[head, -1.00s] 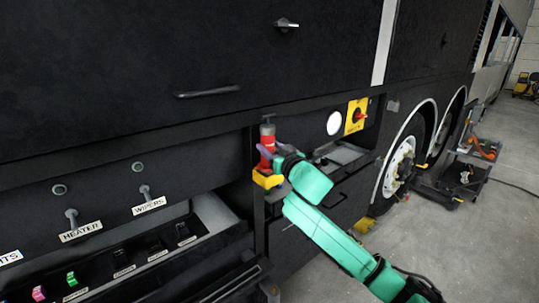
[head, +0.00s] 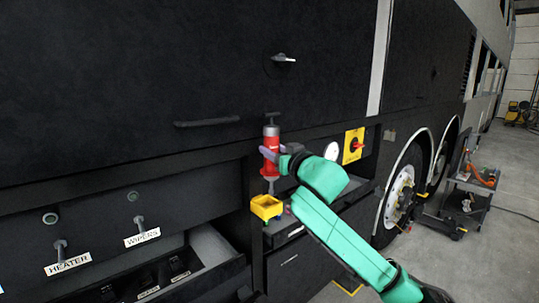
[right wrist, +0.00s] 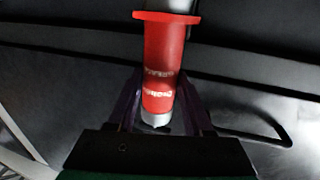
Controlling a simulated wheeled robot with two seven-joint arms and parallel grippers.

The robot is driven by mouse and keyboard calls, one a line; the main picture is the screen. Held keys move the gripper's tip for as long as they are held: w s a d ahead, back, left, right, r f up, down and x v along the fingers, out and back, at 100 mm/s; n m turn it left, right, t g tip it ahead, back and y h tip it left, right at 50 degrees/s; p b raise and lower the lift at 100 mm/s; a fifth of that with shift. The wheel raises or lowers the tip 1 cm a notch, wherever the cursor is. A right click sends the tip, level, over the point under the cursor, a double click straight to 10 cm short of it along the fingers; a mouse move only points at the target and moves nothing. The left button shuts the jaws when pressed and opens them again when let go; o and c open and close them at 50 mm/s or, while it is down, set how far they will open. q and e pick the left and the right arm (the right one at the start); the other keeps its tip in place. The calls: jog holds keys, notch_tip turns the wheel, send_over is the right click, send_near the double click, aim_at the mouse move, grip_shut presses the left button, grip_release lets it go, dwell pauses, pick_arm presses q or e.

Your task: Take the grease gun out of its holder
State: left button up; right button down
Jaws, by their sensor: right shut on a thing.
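The grease gun (head: 271,140) is red with a grey top and a thin grey lower end. It stands about upright above its yellow holder (head: 266,207), which is fixed to the black coach side. Its lower end shows just over the holder; whether the tip is fully clear of it I cannot tell. My right gripper (head: 270,154) is shut on the red body, coming in from the right. In the right wrist view the red barrel (right wrist: 162,65) lies between the dark fingers (right wrist: 158,108). My left gripper is not in view.
A red rotary switch on a yellow plate (head: 353,146) and a round white gauge (head: 331,151) sit right of the gun. A handle (head: 207,122) is on the panel at left. Labelled levers (head: 140,226) are lower left. A cart (head: 468,195) stands at right on open floor.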

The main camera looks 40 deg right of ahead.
aim_at(277, 150)
jog(key=v, duration=0.1)
jog(key=b+v, duration=0.2)
jog(key=shift+s+d, duration=0.25)
jog(key=shift+s+b, duration=0.4)
jog(key=shift+s, duration=0.8)
jog(key=shift+s+r, duration=0.1)
jog(key=shift+s, duration=0.35)
